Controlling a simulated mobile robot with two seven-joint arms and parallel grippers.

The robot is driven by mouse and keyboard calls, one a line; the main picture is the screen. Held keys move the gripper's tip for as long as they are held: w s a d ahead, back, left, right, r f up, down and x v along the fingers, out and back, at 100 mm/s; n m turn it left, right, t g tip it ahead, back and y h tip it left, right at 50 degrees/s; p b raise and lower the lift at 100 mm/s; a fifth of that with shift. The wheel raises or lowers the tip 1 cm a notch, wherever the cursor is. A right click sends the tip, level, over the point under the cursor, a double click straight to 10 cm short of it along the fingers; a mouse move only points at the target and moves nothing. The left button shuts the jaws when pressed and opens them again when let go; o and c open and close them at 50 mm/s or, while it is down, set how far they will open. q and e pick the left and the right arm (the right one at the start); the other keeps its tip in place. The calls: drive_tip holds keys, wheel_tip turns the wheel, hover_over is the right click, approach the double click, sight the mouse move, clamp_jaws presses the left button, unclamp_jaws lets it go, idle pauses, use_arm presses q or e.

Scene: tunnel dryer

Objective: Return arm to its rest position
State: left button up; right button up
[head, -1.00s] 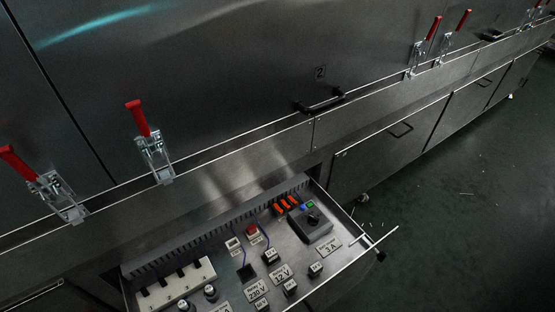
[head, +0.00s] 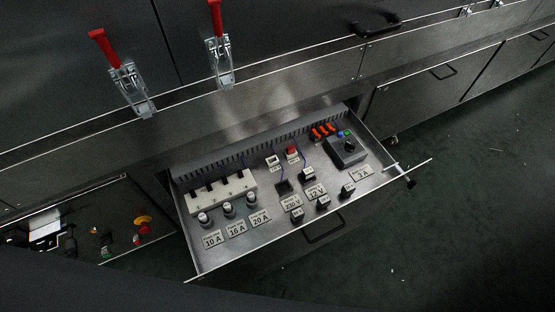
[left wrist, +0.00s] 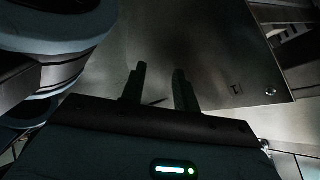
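My left gripper (left wrist: 160,88) shows in the left wrist view. Its two dark fingers stand apart with a clear gap and nothing between them. Behind the fingers is a grey metal panel. Neither gripper shows in the head view, and my right gripper is in no view. A large dark shape runs along the bottom left edge of the head view; I cannot tell what it is.
An open drawer (head: 240,255) sticks out from the metal dryer, holding labelled relays, fuses and a grey box (head: 347,150). Red-handled toggle clamps (head: 220,60) line the dryer above. A lower panel at left carries a red and yellow button (head: 142,227). Dark floor (head: 470,210) at right is clear.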

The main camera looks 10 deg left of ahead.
use_arm(q)
drive_tip(key=s+a+r+n+g+y, duration=0.1)
drive_tip(key=s+a+r+n+g, duration=0.25)
drive_tip(key=s, duration=0.35)
drive_tip(key=s+a+r+n+g+y, duration=0.1)
drive_tip(key=s+a+r+n+g, duration=0.2)
drive_tip(key=s+g, duration=0.25)
drive_tip(key=s+a+r+n+g+y, duration=0.1)
drive_tip(key=s+a+r+n+g, duration=0.25)
drive_tip(key=s, duration=0.35)
drive_tip(key=w+d+f+t+h, duration=0.2)
drive_tip(key=w+d+f+t, duration=0.2)
drive_tip(key=w+f+t, duration=0.55)
drive_tip(key=w+r+t+p, duration=0.1)
drive_tip(key=w+r+p, duration=0.2)
drive_tip(key=r+p, duration=0.7)
drive_tip(key=w+r+t+p, duration=0.2)
drive_tip(key=w+r+p, duration=0.2)
drive_tip(key=r+p, duration=0.6)
drive_tip(key=shift+w+a+r, duration=0.15)
drive_tip(key=shift+a+r, duration=0.1)
drive_tip(key=shift+r, duration=0.1)
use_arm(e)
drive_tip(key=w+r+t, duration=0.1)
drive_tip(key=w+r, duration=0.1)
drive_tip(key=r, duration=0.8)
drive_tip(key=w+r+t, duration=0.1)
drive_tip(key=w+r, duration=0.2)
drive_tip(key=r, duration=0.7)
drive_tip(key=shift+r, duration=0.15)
